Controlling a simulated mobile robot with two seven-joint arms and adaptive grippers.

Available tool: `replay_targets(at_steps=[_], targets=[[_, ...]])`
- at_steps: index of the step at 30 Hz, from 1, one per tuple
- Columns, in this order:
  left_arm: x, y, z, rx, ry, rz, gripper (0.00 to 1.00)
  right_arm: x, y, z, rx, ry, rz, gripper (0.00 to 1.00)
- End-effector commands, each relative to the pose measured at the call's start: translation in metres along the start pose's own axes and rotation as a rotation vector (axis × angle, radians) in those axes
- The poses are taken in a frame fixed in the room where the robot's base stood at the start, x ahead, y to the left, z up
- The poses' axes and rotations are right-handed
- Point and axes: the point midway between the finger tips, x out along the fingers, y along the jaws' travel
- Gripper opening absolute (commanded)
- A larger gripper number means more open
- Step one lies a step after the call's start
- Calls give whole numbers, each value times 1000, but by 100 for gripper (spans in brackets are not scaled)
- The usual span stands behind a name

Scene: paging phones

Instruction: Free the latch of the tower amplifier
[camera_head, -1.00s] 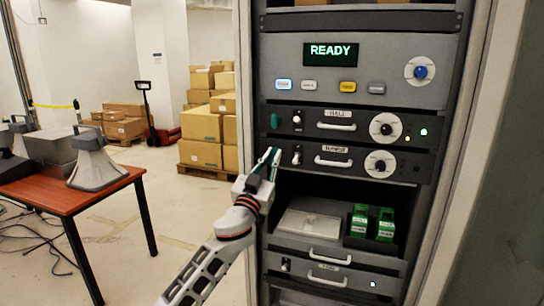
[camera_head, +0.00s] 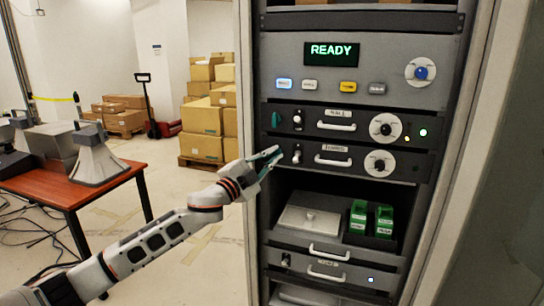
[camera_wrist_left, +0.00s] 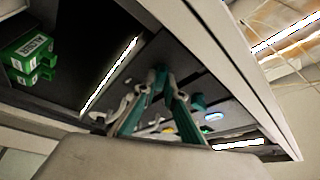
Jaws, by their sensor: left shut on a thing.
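The second amplifier down (camera_head: 346,157) has a label too blurred to read, a white handle, a silver toggle and a round dial. My left gripper (camera_head: 275,154) comes in from the left, with its fingertips at the left end of this panel, beside the toggle (camera_head: 297,156). The fingers hide the panel's left-end latch. In the left wrist view the fingers (camera_wrist_left: 160,74) converge at the front of the rack and are shut on a small part there, apparently the latch. The amplifier above (camera_head: 320,126) shows a teal latch (camera_head: 275,120) at its left end. My right gripper is not in view.
The rack's top unit has a READY display (camera_head: 332,50) and several buttons. Below the amplifier is an open bay with green blocks (camera_head: 358,217) and a grey-lidded box (camera_head: 308,219). A red-brown table (camera_head: 70,190) stands left; boxes (camera_head: 203,120) are behind.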

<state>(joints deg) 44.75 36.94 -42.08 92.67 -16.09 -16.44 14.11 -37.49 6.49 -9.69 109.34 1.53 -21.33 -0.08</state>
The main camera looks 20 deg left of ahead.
Motion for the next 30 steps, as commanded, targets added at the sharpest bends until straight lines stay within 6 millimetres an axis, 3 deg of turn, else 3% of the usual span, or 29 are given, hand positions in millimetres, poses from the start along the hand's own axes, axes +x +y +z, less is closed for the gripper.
replay_targets(at_steps=[1, 15, 30], targets=[[1, -9, -1, 48, 2, 7, 0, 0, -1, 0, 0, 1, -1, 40], [2, -8, -2, 384, 0, 148, 0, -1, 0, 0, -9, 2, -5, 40], [2, -6, -2, 502, 1, 199, 0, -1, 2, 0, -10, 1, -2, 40]])
